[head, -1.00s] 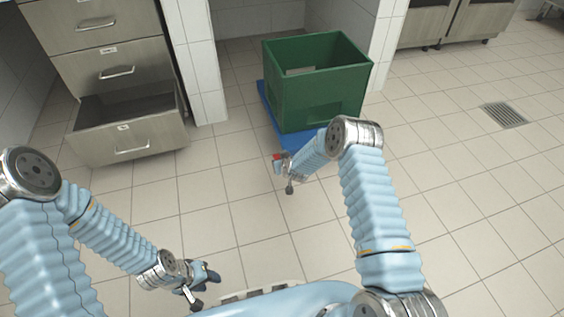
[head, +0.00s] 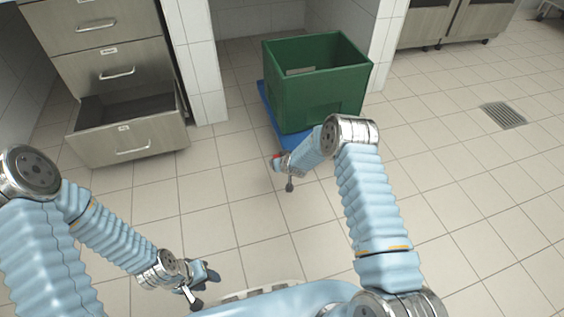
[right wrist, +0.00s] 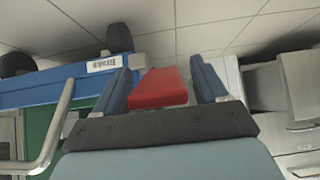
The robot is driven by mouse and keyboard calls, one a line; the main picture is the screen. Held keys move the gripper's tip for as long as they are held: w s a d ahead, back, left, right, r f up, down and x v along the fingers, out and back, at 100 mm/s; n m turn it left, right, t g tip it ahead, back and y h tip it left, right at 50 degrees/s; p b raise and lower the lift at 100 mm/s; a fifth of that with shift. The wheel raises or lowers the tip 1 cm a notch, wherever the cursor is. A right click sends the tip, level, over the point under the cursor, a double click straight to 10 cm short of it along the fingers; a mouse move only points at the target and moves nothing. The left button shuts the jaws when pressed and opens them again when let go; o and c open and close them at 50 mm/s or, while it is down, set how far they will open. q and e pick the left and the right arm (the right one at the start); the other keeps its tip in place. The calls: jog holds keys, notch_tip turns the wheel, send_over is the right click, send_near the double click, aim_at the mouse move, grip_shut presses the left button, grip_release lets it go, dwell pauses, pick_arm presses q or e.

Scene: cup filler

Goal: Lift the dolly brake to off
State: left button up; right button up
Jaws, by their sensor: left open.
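The blue dolly (head: 264,97) stands on the floor under a green crate. Its red brake lever (right wrist: 159,88) shows in the right wrist view between the two fingers of my right gripper (right wrist: 165,82). The fingers look apart, with a gap at least on the right side of the lever. In the head view my right gripper (head: 281,163) is at the dolly's near end and hides most of the lever. My left gripper (head: 205,286) is open and empty, low over the floor near my base.
The green crate (head: 318,95) sits on the dolly. A steel drawer cabinet (head: 125,140) with its bottom drawer pulled out stands at left. A tiled wall end (head: 195,60) is between them. A floor drain (head: 503,115) lies at right. The floor in front is clear.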

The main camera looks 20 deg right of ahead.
jog(key=p+v, duration=0.2)
jog(key=v, duration=1.2)
jog(key=shift+f, duration=0.15)
jog(key=s+a+g+y+p, duration=0.1)
jog(key=s+a+g+p, duration=0.1)
jog(key=s, duration=0.8)
jog(key=s+a+r+m+g+y+p, duration=0.1)
jog(key=s+a+g+p, duration=0.2)
jog(key=s, duration=0.6)
jog(key=s+a+r+m+g+y+p, duration=0.1)
jog(key=s+a+g+p, duration=0.1)
jog(key=s, duration=0.8)
jog(key=shift+s+a+r+g+y, duration=0.25)
jog(key=shift+a+g+y, duration=0.2)
jog(key=shift+a, duration=0.35)
